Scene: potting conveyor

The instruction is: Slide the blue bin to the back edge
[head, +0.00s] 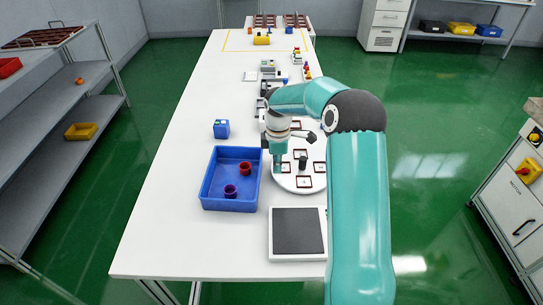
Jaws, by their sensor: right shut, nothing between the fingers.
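The blue bin (229,204) stands on the white table, left of the middle in the head view. It is open at the top and holds a red pot (245,169) and a purple pot (230,191). My right gripper (278,168) points down just right of the bin, over or near the left edge of the round white plate. It is shut with nothing in it. I cannot tell whether its side touches the bin wall. My left gripper is out of view.
A small blue box (221,129) stands behind the bin. The round white plate (309,185) carries several dark square frames. A dark grey pad (297,231) lies in front of it. The table is clear left of the bin.

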